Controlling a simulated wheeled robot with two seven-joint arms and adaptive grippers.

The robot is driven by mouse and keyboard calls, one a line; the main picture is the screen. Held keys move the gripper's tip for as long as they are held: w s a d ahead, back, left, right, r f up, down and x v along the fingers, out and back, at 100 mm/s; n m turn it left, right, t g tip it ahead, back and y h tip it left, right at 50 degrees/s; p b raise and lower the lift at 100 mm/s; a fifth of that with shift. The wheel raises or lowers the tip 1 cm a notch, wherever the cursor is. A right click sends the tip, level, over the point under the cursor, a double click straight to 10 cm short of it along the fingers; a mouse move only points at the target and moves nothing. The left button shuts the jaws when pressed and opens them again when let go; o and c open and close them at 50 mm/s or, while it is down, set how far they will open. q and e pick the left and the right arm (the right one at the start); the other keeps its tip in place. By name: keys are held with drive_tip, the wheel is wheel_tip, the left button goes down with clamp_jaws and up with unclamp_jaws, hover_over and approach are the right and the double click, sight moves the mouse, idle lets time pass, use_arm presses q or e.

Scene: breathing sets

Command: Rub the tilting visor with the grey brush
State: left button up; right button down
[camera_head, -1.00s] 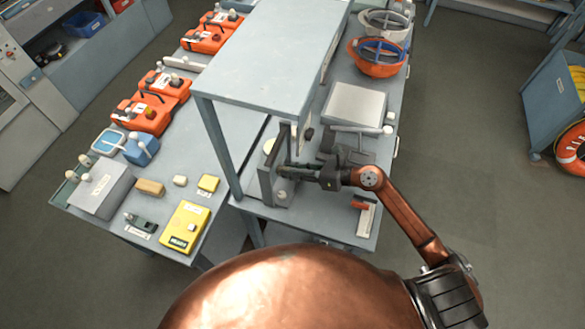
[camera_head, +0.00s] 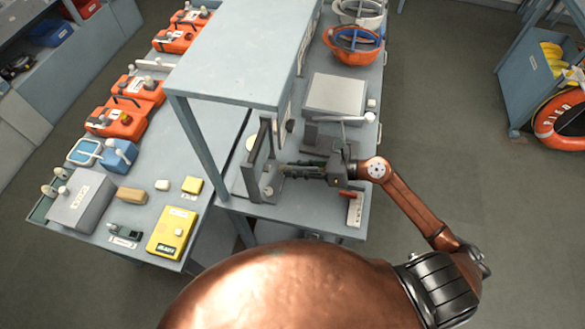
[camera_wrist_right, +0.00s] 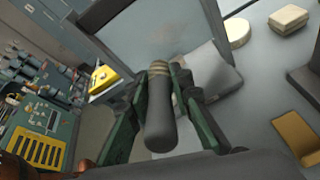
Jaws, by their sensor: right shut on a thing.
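The tilting visor (camera_head: 264,150) is a clear upright panel in a dark grey frame on a small base, at the near end of the right-hand bench. It fills the top middle of the right wrist view (camera_wrist_right: 150,30). My right gripper (camera_head: 292,170) is to the right of the visor, pointing left at it. In the wrist view its green-dark fingers are shut on the grey brush (camera_wrist_right: 160,122), a dark grey rounded handle with a tan banded far end towards the panel. I cannot tell whether the brush touches it. My left gripper is not in view.
A flat grey case (camera_head: 336,95) and an orange helmet (camera_head: 353,45) lie farther back. A small white block with a red-brown part (camera_head: 354,208) lies near the front edge. A yellow device (camera_head: 172,232) is on the left bench.

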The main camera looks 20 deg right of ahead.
sight(280, 167)
drive_tip(key=shift+d, duration=0.1)
drive_tip(key=shift+s+d+f+b, duration=0.1)
drive_tip(key=shift+s+d+b, duration=0.25)
drive_tip(key=shift+d, duration=0.2)
drive_tip(key=shift+s+d, duration=0.5)
drive_tip(key=shift+d, duration=0.1)
drive_tip(key=shift+w+a+r+p, duration=0.15)
drive_tip(key=shift+w+a, duration=0.35)
drive_tip(key=shift+a, duration=0.25)
drive_tip(key=shift+w+a+p, duration=0.15)
drive_tip(key=shift+w+a, duration=0.35)
drive_tip(key=shift+a, duration=0.25)
drive_tip(key=shift+w+a+r+p, duration=0.15)
drive_tip(key=shift+w+a, duration=0.35)
drive_tip(key=shift+a, duration=0.25)
drive_tip(key=shift+x, duration=1.15)
drive_tip(key=shift+w+a+r+p, duration=0.25)
drive_tip(key=shift+w+a+p, duration=0.2)
drive_tip(key=shift+a, duration=0.2)
drive_tip(key=shift+w+d, duration=0.1)
